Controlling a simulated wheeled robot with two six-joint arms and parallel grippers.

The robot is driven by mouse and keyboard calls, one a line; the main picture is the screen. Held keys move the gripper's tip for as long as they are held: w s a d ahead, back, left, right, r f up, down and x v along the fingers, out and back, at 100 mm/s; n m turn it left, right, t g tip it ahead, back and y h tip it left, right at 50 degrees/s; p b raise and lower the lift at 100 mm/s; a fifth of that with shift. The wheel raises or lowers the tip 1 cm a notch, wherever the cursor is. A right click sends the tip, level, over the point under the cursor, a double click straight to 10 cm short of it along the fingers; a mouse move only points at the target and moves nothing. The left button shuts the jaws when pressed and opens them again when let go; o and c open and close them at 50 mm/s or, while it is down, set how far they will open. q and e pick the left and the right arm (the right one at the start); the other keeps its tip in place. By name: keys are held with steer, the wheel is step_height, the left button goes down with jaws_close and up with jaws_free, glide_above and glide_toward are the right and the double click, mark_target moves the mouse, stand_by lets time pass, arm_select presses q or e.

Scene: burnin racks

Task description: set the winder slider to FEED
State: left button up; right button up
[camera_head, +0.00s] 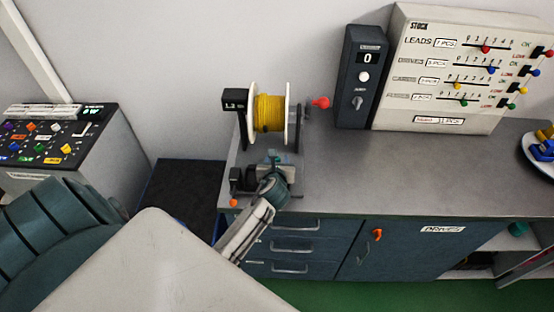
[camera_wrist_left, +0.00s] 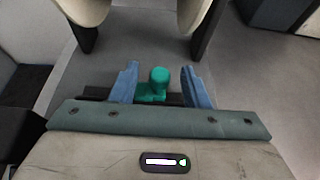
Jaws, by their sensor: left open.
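The winder stands on the grey bench. It has a yellow-wound spool (camera_head: 269,113) between white flanges and a red knob (camera_head: 321,103) at its right. A green slider knob (camera_wrist_left: 158,78) sits on a dark base in front of the spool. My left gripper (camera_wrist_left: 160,75) is open, its blue fingers on either side of the green knob, with gaps visible on both sides. In the head view my left gripper (camera_head: 277,168) is over the winder's front and hides most of the slider. I cannot read any slider marking. My right gripper is not in view.
A dark counter box (camera_head: 361,75) showing 0 and a white STOCK panel (camera_head: 446,65) with coloured sliders stand to the right. A panel with coloured knobs (camera_head: 45,140) is at the left. The bench top (camera_head: 420,165) right of the winder is clear.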

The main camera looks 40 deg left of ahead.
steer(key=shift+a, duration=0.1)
arm_select(q)
steer(key=shift+c, duration=0.6)
jaws_close()
steer(key=shift+s+a, duration=0.45)
steer(key=shift+a, duration=0.35)
steer(key=shift+s+a, duration=0.45)
steer(key=shift+a, duration=0.3)
steer(key=shift+d, duration=0.1)
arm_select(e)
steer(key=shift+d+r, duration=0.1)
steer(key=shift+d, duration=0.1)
arm_select(q)
steer(key=shift+o, duration=0.6)
jaws_free()
steer(key=shift+s+a, duration=0.15)
steer(key=shift+a, duration=0.1)
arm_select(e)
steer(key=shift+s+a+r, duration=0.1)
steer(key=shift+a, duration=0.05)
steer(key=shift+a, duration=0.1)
